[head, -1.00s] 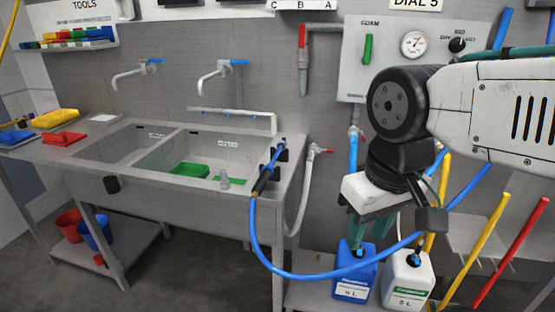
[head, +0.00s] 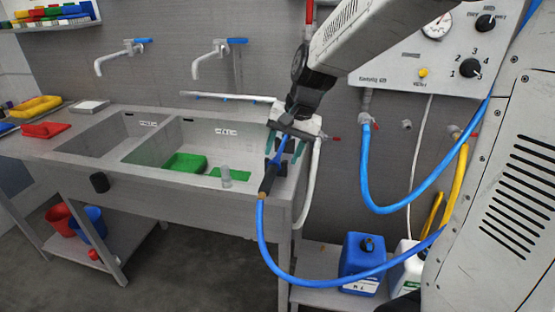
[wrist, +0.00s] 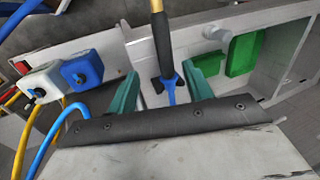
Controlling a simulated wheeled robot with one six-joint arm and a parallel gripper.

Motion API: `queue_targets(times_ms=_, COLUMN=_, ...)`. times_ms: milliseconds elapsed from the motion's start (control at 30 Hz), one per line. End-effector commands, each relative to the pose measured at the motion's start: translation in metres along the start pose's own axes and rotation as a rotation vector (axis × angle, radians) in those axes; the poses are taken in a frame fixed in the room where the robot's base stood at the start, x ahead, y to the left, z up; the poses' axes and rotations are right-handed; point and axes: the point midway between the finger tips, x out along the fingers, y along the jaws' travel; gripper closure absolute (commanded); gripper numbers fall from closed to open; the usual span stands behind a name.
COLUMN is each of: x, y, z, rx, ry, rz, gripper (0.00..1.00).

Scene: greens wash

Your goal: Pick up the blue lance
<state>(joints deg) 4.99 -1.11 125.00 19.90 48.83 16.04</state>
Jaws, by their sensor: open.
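The blue lance (head: 278,152) has a blue shaft and a dark handle with a tan band; it rests tilted at the right end of the sink. A blue hose (head: 262,225) hangs from its handle end. My gripper (head: 284,146) is over the lance's blue part, with its green fingers spread. In the wrist view the lance (wrist: 163,42) runs between the two open fingers of my gripper (wrist: 170,76), with a gap on each side. A dark holder (wrist: 156,85) shows beside the blue part. Part of the lance is hidden behind my gripper in the head view.
A blue jug (head: 362,265) and a white jug (head: 402,275) stand low at the right. The dial panel (head: 430,50) is on the wall. The hose loops across the front.

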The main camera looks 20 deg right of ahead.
Motion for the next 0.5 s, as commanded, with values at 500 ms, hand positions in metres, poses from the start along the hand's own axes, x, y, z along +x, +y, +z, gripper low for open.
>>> queue_targets(times_ms=500, x=0.058, y=-0.004, z=-0.016, rx=0.048, ry=-0.002, rz=-0.010, gripper=0.49)
